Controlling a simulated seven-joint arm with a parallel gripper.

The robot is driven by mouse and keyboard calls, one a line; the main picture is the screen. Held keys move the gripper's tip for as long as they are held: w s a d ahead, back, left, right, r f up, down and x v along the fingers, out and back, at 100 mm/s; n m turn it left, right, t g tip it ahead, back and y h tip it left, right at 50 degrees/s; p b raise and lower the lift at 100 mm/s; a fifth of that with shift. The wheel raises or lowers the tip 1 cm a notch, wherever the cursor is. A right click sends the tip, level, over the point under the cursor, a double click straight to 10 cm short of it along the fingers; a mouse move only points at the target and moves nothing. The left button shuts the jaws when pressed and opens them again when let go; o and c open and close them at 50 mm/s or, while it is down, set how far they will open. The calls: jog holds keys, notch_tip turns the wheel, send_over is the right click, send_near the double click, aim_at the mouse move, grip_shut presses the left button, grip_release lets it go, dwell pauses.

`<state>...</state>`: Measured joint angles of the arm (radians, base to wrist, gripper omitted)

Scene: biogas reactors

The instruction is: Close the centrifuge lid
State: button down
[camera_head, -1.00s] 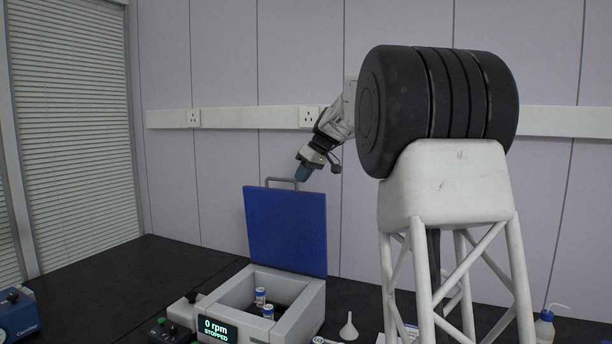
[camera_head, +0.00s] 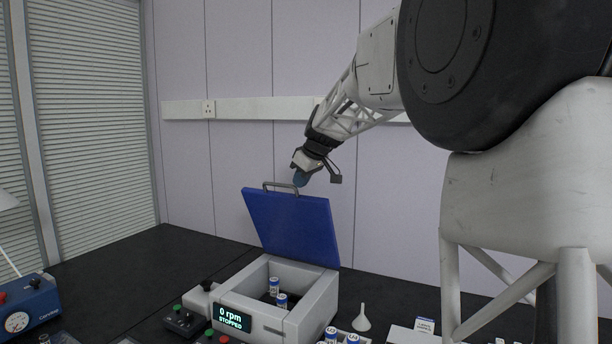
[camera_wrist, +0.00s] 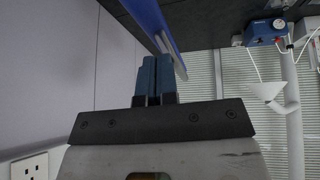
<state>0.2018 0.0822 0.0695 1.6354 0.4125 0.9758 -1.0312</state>
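The centrifuge (camera_head: 325,302) stands on the dark bench, its display (camera_head: 231,318) reading 0 rpm, STOPPED. Capped tubes (camera_head: 274,286) show in the open chamber. My gripper (camera_head: 300,180) is at the handle, on the far side of the lid. In the wrist view its blue fingers (camera_wrist: 155,78) are together with nothing visible between them. The lid (camera_wrist: 150,18) and handle (camera_wrist: 173,52) are right beside the fingertips; contact is not clear.
A control box (camera_head: 185,322) with a black knob is left of the centrifuge. A blue device with a gauge (camera_head: 28,308) stands at the far left. A white funnel (camera_head: 361,318) and more capped tubes are at the right front. The wall is behind.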

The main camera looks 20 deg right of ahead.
jog(key=s+a+f+n+t+h, duration=0.1)
jog(key=s+a+f+t+h, duration=0.15)
jog(key=s+a+f, duration=0.45)
jog(key=shift+s+a+f, duration=1.55)
jog(key=shift+f, duration=2.45)
jog(key=shift+s+a+f, duration=1.6)
jog(key=shift+f, duration=2.4)
jog(key=shift+s+a+f, duration=1.55)
jog(key=shift+f, duration=2.45)
jog(key=shift+f, duration=0.15)
jog(key=shift+s, duration=0.1)
